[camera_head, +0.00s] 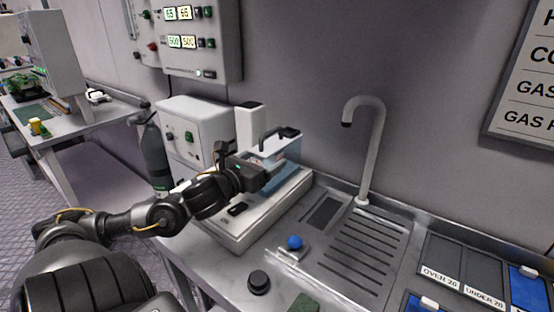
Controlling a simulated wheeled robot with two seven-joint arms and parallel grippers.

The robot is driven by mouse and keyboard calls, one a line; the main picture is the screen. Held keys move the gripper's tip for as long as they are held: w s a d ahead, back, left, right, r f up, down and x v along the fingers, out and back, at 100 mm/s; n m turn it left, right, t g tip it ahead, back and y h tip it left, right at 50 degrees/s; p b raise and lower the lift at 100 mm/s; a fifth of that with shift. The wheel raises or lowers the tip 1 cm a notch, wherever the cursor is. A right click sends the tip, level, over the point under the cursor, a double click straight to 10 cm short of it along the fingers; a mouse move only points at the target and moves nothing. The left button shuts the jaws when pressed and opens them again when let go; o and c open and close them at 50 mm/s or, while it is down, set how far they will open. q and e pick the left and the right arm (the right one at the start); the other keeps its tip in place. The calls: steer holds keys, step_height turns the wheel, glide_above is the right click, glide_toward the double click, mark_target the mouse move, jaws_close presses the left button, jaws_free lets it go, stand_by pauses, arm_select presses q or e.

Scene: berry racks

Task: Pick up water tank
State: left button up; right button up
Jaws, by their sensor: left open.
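The water tank (285,148) is a clear bluish box with a pale lid and a dark handle on top. It stands on the white machine base (232,229), close beside a white upright block. My left gripper (266,176) is open at the near left side of the tank, with its fingers toward the tank's lower part. The gripper hides part of the tank, and I cannot tell whether a finger touches it. My right gripper is not in view.
A steel sink counter with a tap (368,150) lies right of the tank. A blue-topped button (295,242) and a black knob (259,282) are in front. Labelled trays (456,262) stand at the right. A grey bottle (153,160) is behind my left arm.

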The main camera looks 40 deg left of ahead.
arm_select(q)
steer(key=shift+w+a, duration=0.2)
steer(key=shift+w, duration=1.05)
steer(key=shift+c, duration=0.3)
steer(key=c, duration=1.2)
